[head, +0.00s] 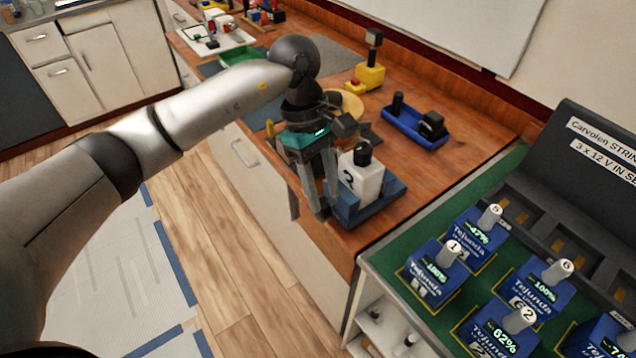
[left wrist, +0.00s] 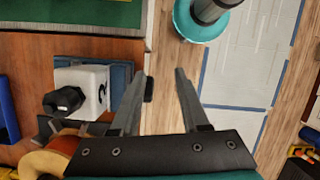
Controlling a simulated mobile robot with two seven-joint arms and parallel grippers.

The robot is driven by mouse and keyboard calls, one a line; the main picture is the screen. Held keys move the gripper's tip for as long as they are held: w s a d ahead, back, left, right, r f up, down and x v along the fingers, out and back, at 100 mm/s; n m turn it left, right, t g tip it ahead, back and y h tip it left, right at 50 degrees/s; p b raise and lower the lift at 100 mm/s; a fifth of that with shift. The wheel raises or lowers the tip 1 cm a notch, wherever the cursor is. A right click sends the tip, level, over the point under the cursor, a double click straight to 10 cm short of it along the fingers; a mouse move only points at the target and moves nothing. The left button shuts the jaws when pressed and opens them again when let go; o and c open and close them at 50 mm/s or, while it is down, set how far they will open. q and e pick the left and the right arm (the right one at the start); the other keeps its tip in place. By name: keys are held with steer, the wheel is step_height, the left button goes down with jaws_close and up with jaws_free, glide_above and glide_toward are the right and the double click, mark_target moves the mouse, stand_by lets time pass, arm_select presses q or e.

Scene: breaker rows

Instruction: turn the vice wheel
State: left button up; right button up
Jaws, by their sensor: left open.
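A blue vice (head: 387,205) stands at the front corner of the wooden bench, and it also shows in the left wrist view (left wrist: 121,75). A white block (head: 361,183) with a black knob and a "2" sits upright in it. My left gripper (head: 322,208) is open, pointing down just left of the vice at the bench's front edge. In the left wrist view its fingers (left wrist: 162,75) are apart. A small dark piece (left wrist: 149,88) shows by the left finger; I cannot tell if it is the vice wheel. The wheel is not clearly visible. My right gripper is out of view.
A blue tray (head: 415,138) with black parts lies behind the vice. A yellow stand (head: 370,76) stands farther back. A green-topped rack (head: 398,262) with several blue batteries is at right.

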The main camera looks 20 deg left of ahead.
arm_select(q)
steer(key=w+a+r+m+t+y+p, duration=0.1)
steer(key=w+a+r+m+t+y, duration=0.15)
steer(key=w+r, duration=0.2)
steer(key=shift+y, duration=0.25)
steer(key=f, duration=1.4)
steer(key=shift+s+d+f+p, duration=0.15)
steer(key=shift+d+f+p, duration=0.1)
steer(key=shift+p, duration=0.1)
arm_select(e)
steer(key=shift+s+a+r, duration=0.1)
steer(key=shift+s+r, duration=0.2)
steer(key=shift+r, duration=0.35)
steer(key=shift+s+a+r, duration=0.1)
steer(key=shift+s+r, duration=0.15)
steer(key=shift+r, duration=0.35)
arm_select(q)
steer(key=shift+c, duration=0.2)
jaws_close()
